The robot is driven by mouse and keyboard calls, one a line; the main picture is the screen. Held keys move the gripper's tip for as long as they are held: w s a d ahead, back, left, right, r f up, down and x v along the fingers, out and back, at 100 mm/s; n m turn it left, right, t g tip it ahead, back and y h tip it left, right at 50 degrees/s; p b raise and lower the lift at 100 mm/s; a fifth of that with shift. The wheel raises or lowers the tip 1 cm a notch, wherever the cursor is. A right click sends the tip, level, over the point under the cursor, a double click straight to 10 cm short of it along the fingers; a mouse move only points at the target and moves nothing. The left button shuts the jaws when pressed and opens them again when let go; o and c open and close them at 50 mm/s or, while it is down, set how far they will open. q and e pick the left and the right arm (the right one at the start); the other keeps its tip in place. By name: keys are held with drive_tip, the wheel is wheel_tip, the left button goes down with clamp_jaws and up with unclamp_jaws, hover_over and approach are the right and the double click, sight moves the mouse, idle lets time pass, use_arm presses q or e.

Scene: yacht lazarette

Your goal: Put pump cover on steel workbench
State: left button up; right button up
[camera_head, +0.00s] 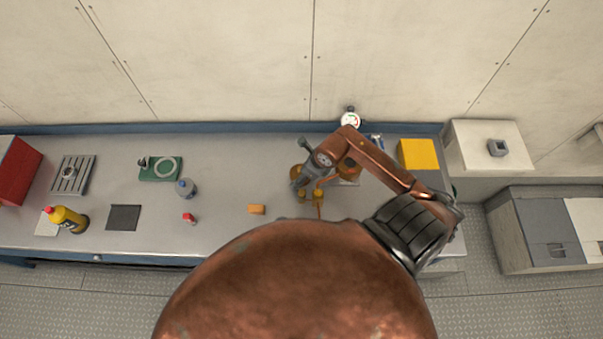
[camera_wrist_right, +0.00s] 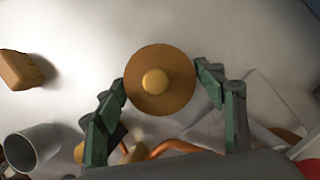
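The pump cover, a round brass disc with a raised centre knob, shows in the right wrist view (camera_wrist_right: 160,80) between the two green fingers. In the head view, brassy edges of the disc (camera_head: 294,171) show beside my right gripper (camera_head: 301,178). The fingertips meet the disc's rim on opposite sides, so the gripper looks shut on it. The disc appears above the grey steel workbench (camera_head: 235,165), close to copper pipes with brass fittings (camera_head: 318,194). My wrist hides part of that area. My left gripper is not in view.
An orange block (camera_head: 257,209) lies left of the gripper. A yellow box (camera_head: 418,154) is at right. Bench surface between block and bottle is clear.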

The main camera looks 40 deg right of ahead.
drive_tip(key=v, duration=1.2)
drive_tip(key=shift+b, duration=0.45)
drive_tip(key=shift+a, duration=0.1)
